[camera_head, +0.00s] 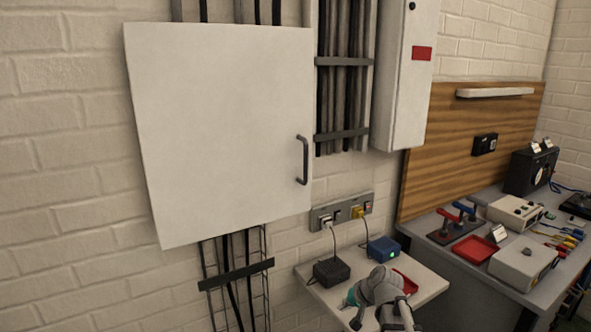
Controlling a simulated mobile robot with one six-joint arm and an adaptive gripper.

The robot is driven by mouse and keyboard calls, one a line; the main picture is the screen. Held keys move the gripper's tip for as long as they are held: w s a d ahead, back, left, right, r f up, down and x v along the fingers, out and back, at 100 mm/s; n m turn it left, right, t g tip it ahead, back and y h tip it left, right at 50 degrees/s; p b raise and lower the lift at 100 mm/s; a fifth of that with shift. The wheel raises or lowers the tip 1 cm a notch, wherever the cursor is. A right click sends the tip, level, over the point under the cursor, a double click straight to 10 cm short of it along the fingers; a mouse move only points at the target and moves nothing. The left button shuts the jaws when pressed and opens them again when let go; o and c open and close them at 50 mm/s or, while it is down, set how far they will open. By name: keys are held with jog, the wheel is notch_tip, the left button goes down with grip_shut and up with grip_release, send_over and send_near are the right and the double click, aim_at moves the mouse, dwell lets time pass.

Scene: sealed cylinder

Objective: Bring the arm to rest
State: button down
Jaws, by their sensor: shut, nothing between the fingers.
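My arm (385,290) shows at the bottom of the head view, in front of a small white shelf (432,292).
Cables run up to a wall socket strip (341,212). A white cabinet (225,125) hangs above left. A cluttered workbench (480,274) stands right.

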jog(key=s+d+n+g+h+p, duration=0.1)
jog(key=s+g+h, duration=0.1)
jog(key=s, duration=0.5)
jog(key=s+d+n+g+h+p, duration=0.1)
jog(key=s+d+n+g+h, duration=0.1)
jog(key=s, duration=0.5)
jog(key=shift+s+f+h, duration=0.3)
jog(key=shift+s+h, duration=0.05)
jog(key=shift+h, duration=0.45)
